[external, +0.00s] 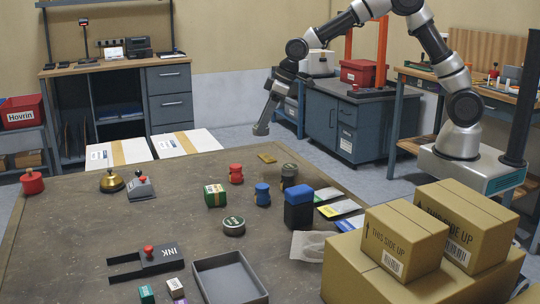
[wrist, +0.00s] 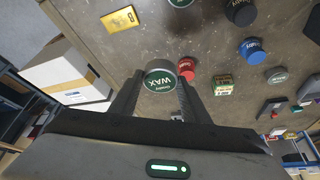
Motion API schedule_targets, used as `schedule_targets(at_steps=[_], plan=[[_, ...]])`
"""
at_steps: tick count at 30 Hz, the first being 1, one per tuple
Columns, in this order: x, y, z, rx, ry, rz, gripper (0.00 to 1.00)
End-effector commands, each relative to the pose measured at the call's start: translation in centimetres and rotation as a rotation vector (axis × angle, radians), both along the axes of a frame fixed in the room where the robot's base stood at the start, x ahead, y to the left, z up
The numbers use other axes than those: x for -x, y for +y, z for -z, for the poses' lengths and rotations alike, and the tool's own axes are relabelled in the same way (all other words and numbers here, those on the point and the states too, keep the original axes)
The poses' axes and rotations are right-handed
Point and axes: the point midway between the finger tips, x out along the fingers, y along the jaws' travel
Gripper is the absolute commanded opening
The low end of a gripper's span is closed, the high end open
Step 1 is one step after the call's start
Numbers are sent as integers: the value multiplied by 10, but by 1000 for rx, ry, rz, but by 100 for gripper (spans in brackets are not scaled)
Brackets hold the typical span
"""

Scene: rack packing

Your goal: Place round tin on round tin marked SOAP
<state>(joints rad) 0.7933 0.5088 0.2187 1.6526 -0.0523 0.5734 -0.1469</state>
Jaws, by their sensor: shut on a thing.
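My gripper (external: 262,127) hangs above the far edge of the table in the external view, shut on a round tin. In the wrist view the tin, green-topped and marked WAX (wrist: 158,79), sits between the fingertips of my gripper (wrist: 157,90). Another low green round tin (external: 234,226) lies mid-table and also shows in the wrist view (wrist: 277,75). I cannot read for certain which one is marked SOAP.
A red jar (external: 236,173), a blue jar (external: 262,194), a green box (external: 215,195) and a tall blue-topped container (external: 299,209) stand around the tins. A yellow piece (external: 267,158) lies near the far edge.

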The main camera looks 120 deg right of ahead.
Motion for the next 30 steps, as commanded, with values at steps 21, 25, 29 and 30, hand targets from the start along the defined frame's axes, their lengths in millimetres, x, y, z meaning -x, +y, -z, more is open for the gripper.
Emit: schedule_targets(at_steps=[21,25,29,30], plan=[[78,57,61,0,3,58,19],[78,56,69,0,3,59,19],[79,57,87,-2,6,57,19],[78,57,93,-1,5,57,19]])
